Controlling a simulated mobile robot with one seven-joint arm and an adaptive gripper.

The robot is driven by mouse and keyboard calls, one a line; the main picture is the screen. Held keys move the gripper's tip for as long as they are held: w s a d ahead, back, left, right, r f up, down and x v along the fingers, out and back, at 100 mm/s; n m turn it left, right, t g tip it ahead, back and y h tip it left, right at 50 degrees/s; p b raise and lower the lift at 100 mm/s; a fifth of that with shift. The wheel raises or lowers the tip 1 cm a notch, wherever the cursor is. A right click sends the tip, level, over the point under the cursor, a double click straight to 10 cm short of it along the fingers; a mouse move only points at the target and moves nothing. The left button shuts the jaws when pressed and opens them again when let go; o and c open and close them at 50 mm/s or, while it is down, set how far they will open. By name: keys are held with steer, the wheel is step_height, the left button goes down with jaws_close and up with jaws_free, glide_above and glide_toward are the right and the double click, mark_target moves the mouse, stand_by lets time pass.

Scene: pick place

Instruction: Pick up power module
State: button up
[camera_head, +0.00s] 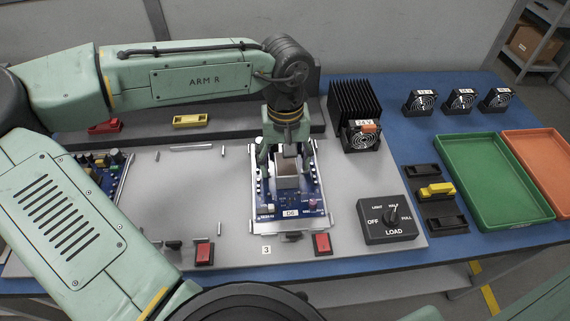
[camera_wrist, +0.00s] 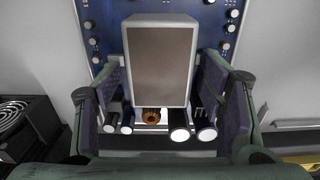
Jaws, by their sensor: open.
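The power module, a blue circuit board (camera_head: 292,203) with a tag reading D6, lies in a metal frame on the grey work plate. A box-shaped grey-brown block (camera_head: 287,172) stands up from the board; in the wrist view the block (camera_wrist: 160,62) fills the middle. My gripper (camera_head: 277,160) is over the board's far half, pointing down. In the wrist view my gripper (camera_wrist: 164,95) is open, with one finger on each side of the block and gaps between. Capacitors and a copper coil (camera_wrist: 152,116) sit at the block's near end. Finger contact with the board cannot be told.
A black heat sink (camera_head: 355,108) with a fan stands to the right. A LOAD knob box (camera_head: 390,219), a yellow piece (camera_head: 437,190) in a black holder, a green tray (camera_head: 487,182) and an orange tray (camera_head: 541,160) lie further right. Red blocks (camera_head: 322,244) sit near the plate's front.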

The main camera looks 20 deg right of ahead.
steer(key=shift+c, duration=0.5)
jaws_close()
stand_by(0.3)
